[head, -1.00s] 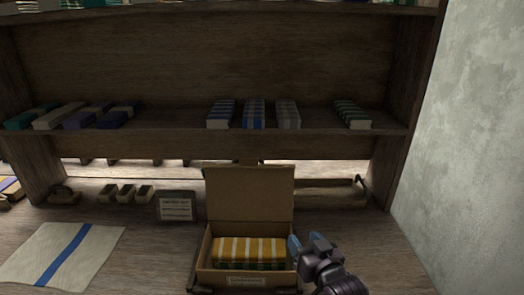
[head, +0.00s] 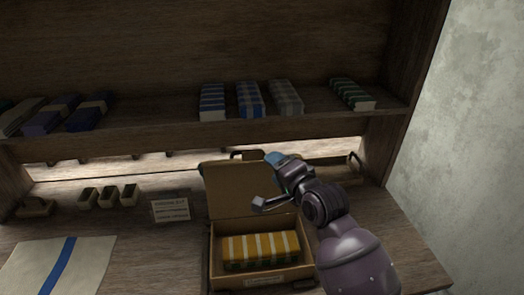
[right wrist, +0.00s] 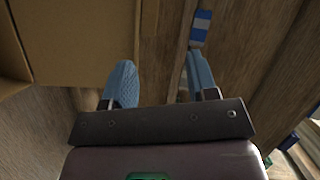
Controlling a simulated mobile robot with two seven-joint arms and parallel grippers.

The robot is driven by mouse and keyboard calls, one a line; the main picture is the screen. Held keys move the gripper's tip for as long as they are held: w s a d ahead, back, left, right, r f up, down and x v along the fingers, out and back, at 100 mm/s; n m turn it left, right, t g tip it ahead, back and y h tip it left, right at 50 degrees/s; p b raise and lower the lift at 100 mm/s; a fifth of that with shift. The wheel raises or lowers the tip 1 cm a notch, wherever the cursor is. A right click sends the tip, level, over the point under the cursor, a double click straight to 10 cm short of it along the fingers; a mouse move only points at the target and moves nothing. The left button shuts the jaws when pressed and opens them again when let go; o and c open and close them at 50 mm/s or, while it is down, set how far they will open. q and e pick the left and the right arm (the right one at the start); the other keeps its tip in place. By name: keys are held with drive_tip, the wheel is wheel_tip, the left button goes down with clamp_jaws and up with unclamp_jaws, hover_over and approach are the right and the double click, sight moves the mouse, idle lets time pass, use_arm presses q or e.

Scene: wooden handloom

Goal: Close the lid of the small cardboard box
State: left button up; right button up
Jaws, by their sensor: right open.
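The small cardboard box (head: 215,262) stands on the wooden table with its lid (head: 232,190) raised upright at the back. Striped yellow and white cloth (head: 262,246) lies inside the box. My right gripper (head: 266,181) is open at the right part of the raised lid and hides its upper right corner. In the right wrist view, the gripper's two blue fingers (right wrist: 160,82) are apart, and the cardboard lid (right wrist: 80,40) shows at left, its edge near the left finger. I cannot tell whether they touch. My left gripper is not in view.
A small label card (head: 170,211) and several small blocks (head: 108,195) stand left of the box. A pale cloth with a blue stripe (head: 60,262) lies at the left. A shelf (head: 180,125) with folded cloths crosses behind, and a plaster wall (head: 475,140) closes the right.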

sight(253, 156)
drive_tip(key=w+a+f+m, duration=0.1)
drive_tip(key=w+a, duration=0.1)
drive_tip(key=w, duration=0.1)
drive_tip(key=w+a+f+m, duration=0.1)
drive_tip(key=w+a, duration=0.1)
drive_tip(key=w+a+f+m, duration=0.1)
drive_tip(key=w, duration=0.2)
drive_tip(key=shift+w+a+f+m+p, duration=0.25)
drive_tip(key=shift+w+a+m+p, duration=0.1)
drive_tip(key=shift+a+m+p, duration=0.05)
idle(0.4)
drive_tip(key=shift+c, duration=0.4)
clamp_jaws()
